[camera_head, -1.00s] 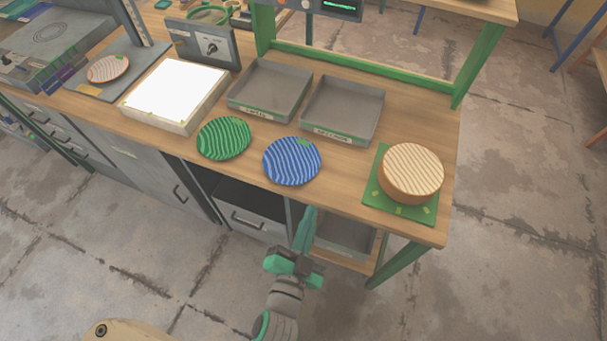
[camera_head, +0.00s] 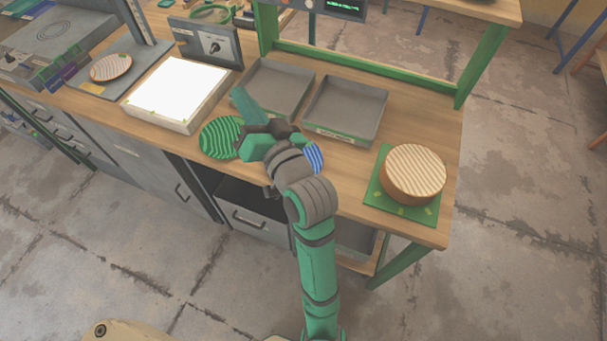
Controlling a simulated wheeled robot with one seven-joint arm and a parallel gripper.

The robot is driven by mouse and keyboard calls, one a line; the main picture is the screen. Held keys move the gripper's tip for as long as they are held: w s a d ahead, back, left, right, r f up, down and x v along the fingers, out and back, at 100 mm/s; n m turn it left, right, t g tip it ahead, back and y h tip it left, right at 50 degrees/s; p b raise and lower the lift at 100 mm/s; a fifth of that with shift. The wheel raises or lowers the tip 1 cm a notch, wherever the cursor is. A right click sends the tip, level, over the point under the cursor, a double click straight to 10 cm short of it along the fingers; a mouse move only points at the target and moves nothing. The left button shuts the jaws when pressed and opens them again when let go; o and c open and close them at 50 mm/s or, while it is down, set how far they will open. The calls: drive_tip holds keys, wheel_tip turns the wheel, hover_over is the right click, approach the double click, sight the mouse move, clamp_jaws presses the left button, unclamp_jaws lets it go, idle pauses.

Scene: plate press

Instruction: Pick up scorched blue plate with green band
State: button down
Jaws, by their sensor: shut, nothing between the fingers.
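A blue striped plate (camera_head: 315,158) lies on the workbench. Most of it is hidden behind my arm, and only its right part shows. A green striped plate (camera_head: 218,138) lies to its left, partly covered by my gripper. My gripper (camera_head: 242,98) is shut and empty. In the picture it is over the bench between the green plate and the left grey tray. I cannot tell its height above the bench. A scorch mark cannot be made out on the visible part of the blue plate.
Two grey trays (camera_head: 346,106) stand behind the plates. A white lit panel (camera_head: 177,92) is at left, with a small striped plate (camera_head: 111,67) beyond it. A round striped block (camera_head: 414,173) sits on a green mat (camera_head: 381,200) at right. A green frame (camera_head: 480,68) rises behind.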

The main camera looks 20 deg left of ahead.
drive_tip(key=s+d+f+n+g+h, duration=0.1)
drive_tip(key=s+f+n+g+h, duration=0.15)
drive_tip(key=f, duration=0.25)
drive_tip(key=s+d+f+n+g+h, duration=0.1)
drive_tip(key=s+f+n+g+h, duration=0.1)
drive_tip(key=f+n+g, duration=0.3)
drive_tip(key=s+d+f+m+g+h, duration=0.1)
drive_tip(key=s+d+f+h, duration=0.1)
drive_tip(key=d+f+h, duration=0.5)
drive_tip(key=s+d+f+m+g+h, duration=0.15)
drive_tip(key=d+f, duration=0.35)
drive_tip(key=d, duration=0.7)
drive_tip(key=w+a, duration=0.8)
drive_tip(key=shift+w+a+f, duration=0.1)
drive_tip(key=shift+a, duration=0.05)
drive_tip(key=shift+f, duration=0.65)
